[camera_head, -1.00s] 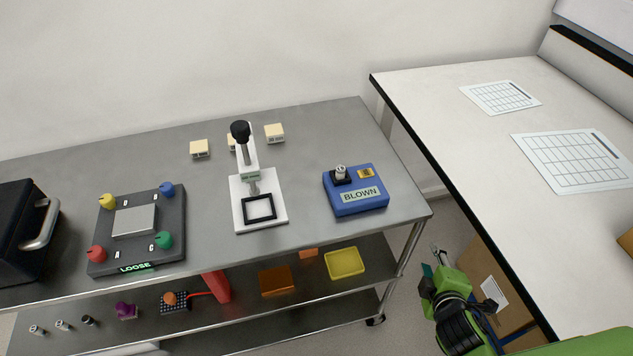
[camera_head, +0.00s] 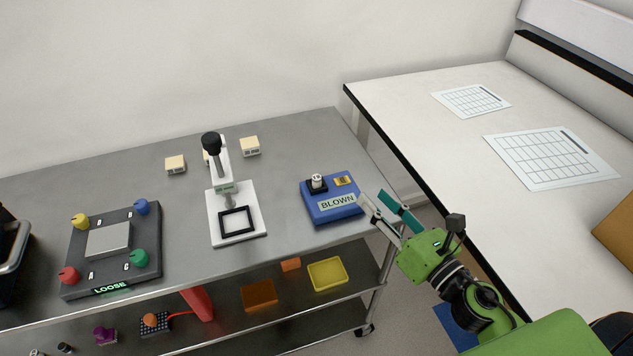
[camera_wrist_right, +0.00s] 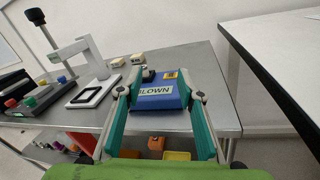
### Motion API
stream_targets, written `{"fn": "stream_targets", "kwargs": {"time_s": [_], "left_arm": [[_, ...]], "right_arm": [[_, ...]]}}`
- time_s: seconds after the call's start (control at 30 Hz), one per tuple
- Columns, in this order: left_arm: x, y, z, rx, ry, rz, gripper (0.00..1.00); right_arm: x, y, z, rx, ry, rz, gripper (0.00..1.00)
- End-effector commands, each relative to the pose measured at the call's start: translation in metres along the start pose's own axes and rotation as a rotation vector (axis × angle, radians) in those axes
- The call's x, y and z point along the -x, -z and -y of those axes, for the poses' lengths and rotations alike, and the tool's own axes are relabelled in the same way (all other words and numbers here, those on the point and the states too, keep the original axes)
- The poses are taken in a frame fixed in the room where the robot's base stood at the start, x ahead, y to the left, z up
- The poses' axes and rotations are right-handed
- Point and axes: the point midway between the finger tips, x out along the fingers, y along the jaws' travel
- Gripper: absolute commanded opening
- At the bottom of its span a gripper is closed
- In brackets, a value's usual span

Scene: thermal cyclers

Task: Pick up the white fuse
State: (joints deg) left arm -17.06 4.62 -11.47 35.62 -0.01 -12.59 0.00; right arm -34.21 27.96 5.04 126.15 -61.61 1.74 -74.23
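A blue block (camera_head: 331,209) labelled BLOWN stands near the right end of the steel cart top. A small white cylinder, apparently the white fuse (camera_head: 316,181), stands upright in a black socket on it. The block also shows between my fingers in the right wrist view (camera_wrist_right: 158,100), where the socket (camera_wrist_right: 148,76) is partly seen. My right gripper (camera_head: 373,196) is open and empty, just right of the block by the cart's edge. Two small cylinders lie on the lower shelf at bottom left, a dark one (camera_head: 65,348) and a cut-off pale one (camera_head: 37,352). My left gripper is out of view.
A white press stand (camera_head: 250,222) with a black knob is left of the block. A dark device (camera_head: 112,250) labelled LOOSE with coloured knobs is further left. Cream blocks (camera_head: 250,146) lie behind. A yellow tray (camera_head: 328,273) sits below. A white bench (camera_head: 430,130) is at right.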

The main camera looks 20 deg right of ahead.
Motion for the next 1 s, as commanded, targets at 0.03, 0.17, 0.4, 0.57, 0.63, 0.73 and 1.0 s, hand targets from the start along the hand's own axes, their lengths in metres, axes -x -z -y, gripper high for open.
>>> {"fn": "stream_targets", "kwargs": {"time_s": [0.03, 0.17, 0.4, 0.57, 0.63, 0.73, 1.0], "left_arm": [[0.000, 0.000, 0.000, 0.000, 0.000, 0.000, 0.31], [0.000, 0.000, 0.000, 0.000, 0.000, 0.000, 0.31], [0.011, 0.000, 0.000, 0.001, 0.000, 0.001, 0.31], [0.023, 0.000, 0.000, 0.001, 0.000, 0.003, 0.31], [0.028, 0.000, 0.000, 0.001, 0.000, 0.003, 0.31], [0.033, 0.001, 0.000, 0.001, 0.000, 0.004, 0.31], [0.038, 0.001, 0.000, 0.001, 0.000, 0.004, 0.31]], "right_arm": [[0.001, 0.007, -0.007, 0.105, -0.052, -0.029, 0.34], [0.004, 0.021, -0.018, 0.274, -0.142, -0.074, 0.34], [-0.011, 0.024, -0.025, 0.329, -0.174, -0.085, 0.34], [-0.037, 0.025, -0.029, 0.325, -0.172, -0.084, 0.34], [-0.048, 0.026, -0.031, 0.325, -0.172, -0.084, 0.34], [-0.062, 0.029, -0.032, 0.324, -0.170, -0.084, 0.34], [-0.081, 0.035, -0.034, 0.323, -0.170, -0.086, 0.34]]}}
